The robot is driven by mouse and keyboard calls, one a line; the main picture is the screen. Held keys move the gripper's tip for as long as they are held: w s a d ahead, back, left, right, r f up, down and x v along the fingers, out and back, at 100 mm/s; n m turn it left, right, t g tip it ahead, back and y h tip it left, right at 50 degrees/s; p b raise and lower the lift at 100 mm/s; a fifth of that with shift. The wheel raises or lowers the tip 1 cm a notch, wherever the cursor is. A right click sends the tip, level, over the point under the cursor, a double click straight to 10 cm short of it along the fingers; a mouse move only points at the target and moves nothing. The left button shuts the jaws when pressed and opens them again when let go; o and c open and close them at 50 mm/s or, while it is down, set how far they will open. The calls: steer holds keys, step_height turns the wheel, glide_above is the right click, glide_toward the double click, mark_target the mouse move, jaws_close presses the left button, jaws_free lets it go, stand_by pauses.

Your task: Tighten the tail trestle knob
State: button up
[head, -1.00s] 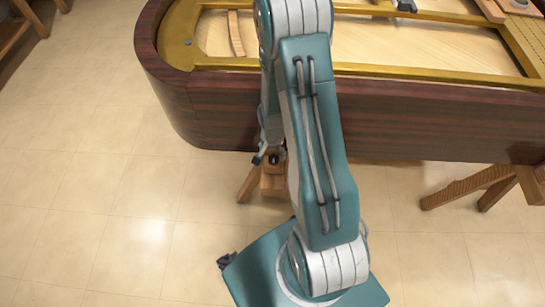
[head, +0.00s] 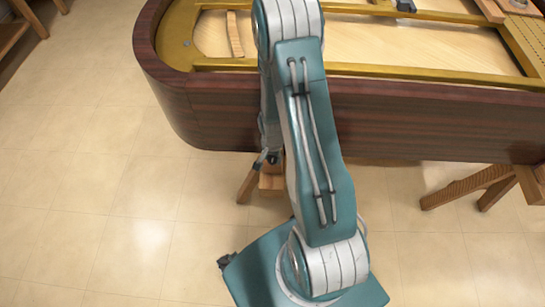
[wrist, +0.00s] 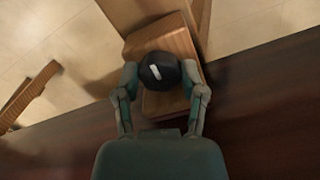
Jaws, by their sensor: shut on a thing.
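The tail trestle knob (wrist: 160,71) is round and black with a white mark on its face. It sits on the wooden trestle (wrist: 163,40) in the wrist view. My gripper (wrist: 160,75) has one finger on each side of the knob and is shut on it. The white mark is tilted in the wrist view. In the head view my gripper (head: 268,160) is small and partly hidden by my arm, beside the trestle's wooden block (head: 271,183) below the piano case. The knob itself cannot be made out clearly there.
The curved dark wood piano case (head: 230,115) lies just above my gripper. Another trestle (head: 480,187) stands at the right under the case. A wooden stand (head: 25,18) is at the top left. The tiled floor (head: 90,200) at the left is clear.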

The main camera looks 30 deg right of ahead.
mark_target(272, 158)
steer(key=shift+s+m, duration=0.1)
steer(key=shift+m, duration=0.7)
steer(key=o, duration=1.1)
steer(key=shift+f, duration=0.1)
steer(key=shift+o, duration=0.2)
steer(key=shift+r, duration=0.45)
step_height(272, 158, up, 11)
